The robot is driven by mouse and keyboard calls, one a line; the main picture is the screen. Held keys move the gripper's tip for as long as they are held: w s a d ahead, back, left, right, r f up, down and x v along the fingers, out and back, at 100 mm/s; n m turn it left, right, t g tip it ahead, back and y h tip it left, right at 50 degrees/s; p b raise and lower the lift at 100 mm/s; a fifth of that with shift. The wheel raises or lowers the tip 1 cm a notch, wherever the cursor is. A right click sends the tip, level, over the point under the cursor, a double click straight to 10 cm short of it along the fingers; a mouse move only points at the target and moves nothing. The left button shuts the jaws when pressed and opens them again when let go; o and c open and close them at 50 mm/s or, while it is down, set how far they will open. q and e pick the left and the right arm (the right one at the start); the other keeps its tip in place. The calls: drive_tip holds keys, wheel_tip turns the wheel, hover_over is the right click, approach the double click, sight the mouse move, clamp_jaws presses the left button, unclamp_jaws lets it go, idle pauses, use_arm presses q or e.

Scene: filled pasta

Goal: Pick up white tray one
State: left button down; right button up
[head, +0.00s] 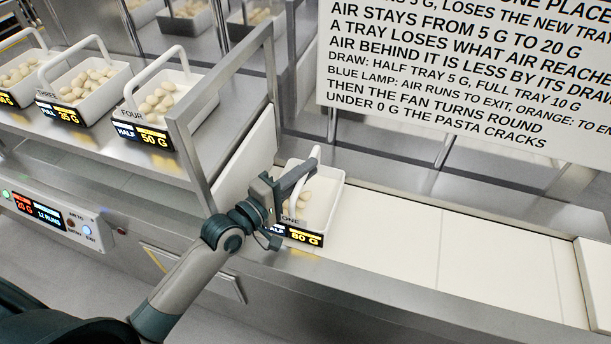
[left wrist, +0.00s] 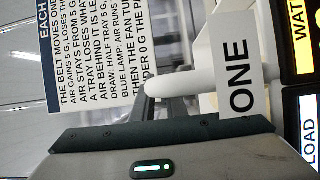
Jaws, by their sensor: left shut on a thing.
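White tray one (head: 326,222) stands on the pale belt just inside the frame opening, with several pasta pieces in it. Its front label reads ONE and a display below reads 80 G. My left gripper (head: 298,177) is at the tray's raised white handle, shut on it. In the left wrist view the handle (left wrist: 185,83) runs between the fingers, and the ONE label (left wrist: 240,80) is close to the camera. The gripper and wrist hide part of the tray's left side. My right gripper is not in view.
Tray four (head: 190,120) and several similar trays stand on the steel shelf at the left. A metal frame (head: 182,135) rises beside tray one. The pale belt (head: 455,250) to the right is clear. A large text sign (head: 470,75) hangs behind. A control panel (head: 60,222) is at lower left.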

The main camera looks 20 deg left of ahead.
use_arm(q)
drive_tip(key=shift+r, duration=1.45)
drive_tip(key=shift+s+r, duration=0.1)
drive_tip(key=shift+r, duration=0.1)
drive_tip(key=s+d+r+p, duration=0.1)
drive_tip(key=s+d+r, duration=0.2)
drive_tip(key=s+r, duration=0.4)
drive_tip(key=s, duration=0.4)
drive_tip(key=shift+d, duration=0.2)
drive_tip(key=shift+f, duration=0.1)
